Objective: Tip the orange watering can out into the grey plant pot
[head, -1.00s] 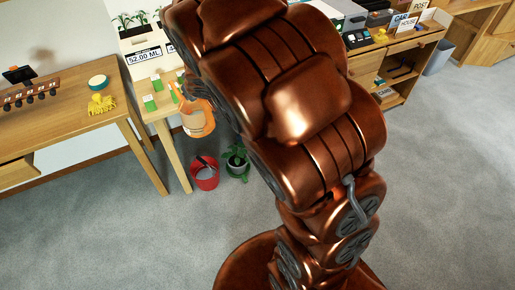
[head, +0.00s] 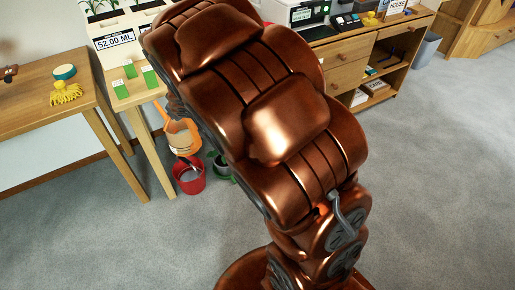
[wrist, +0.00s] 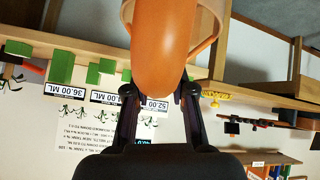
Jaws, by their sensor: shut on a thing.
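The orange watering can (head: 184,139) hangs beside the light wooden table in the head view, seen just above the red bucket and the plant pot. I cannot tell its exact height or tilt. In the wrist view its orange body (wrist: 162,40) fills the top middle, between the two dark fingers of my gripper (wrist: 160,98), which is shut on it. The head view hides my gripper behind my arm. The grey plant pot (head: 222,170) with a green plant stands on the floor, right of the bucket, partly covered by my arm.
The red bucket (head: 188,178), with a dark tool in it, stands close beside the pot. The light table (head: 133,100) carries green-topped blocks and a "52.00 ML" sign (head: 114,41). A wooden desk (head: 40,110) is at left. Grey floor is open in front.

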